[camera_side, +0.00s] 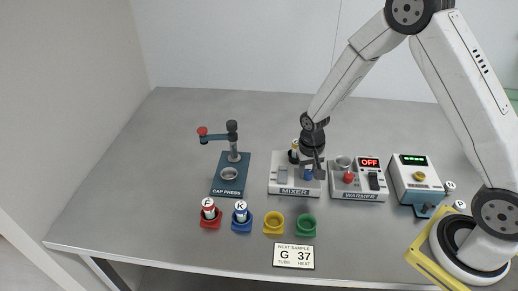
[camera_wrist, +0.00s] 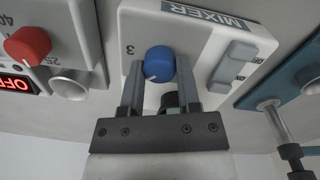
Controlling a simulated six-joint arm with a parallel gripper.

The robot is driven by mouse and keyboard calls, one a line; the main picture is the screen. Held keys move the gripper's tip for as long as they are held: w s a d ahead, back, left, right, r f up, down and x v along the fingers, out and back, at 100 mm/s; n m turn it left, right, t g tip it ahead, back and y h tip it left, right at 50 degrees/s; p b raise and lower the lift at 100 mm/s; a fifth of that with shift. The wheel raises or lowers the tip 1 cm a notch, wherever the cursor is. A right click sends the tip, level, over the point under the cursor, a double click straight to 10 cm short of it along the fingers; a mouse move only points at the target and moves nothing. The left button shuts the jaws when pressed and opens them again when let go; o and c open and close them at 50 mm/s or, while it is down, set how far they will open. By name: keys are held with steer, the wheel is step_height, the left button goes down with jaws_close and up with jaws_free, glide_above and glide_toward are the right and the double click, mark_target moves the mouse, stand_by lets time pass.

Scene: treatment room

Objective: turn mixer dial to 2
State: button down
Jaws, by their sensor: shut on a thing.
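The mixer (camera_side: 283,187) is a pale box labelled MIXER in the middle of the table. Its blue dial (camera_wrist: 159,60) is between my gripper's fingers (camera_wrist: 160,80), which are shut on its sides. A white mark shows on the dial's lower edge in the wrist view. A printed 3 is beside the dial; the other numbers near it are hidden. In the side view, my gripper (camera_side: 312,168) points down over the mixer's right part, and the blue dial (camera_side: 308,174) shows just under it. A tube (camera_side: 294,146) stands at the back of the mixer, partly behind my gripper.
The warmer (camera_side: 345,193), display OFF, is close on the right, then a box with green lights (camera_side: 413,160). The cap press (camera_side: 229,190) is left. Red (camera_side: 210,223) and blue (camera_side: 241,227) holders carry tubes; yellow (camera_side: 273,224) and green (camera_side: 305,226) holders look empty. A card (camera_side: 294,256) reads G, 37.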

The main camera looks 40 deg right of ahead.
mark_target(307, 172)
steer(key=shift+c, duration=1.6)
jaws_free()
steer(key=shift+r, duration=0.1)
steer(key=shift+a+r, duration=0.15)
steer(key=shift+r, duration=3.65)
steer(key=shift+s+a+r, duration=0.1)
steer(key=shift+s+r, duration=0.25)
steer(key=shift+r, duration=0.05)
steer(key=s+a+r+n+t, duration=0.2)
steer(key=s+r+n, duration=0.3)
steer(key=s, duration=0.6)
steer(key=shift+s+a+r+t, duration=0.15)
steer(key=shift+s+r+t, duration=0.1)
steer(key=shift+t, duration=0.15)
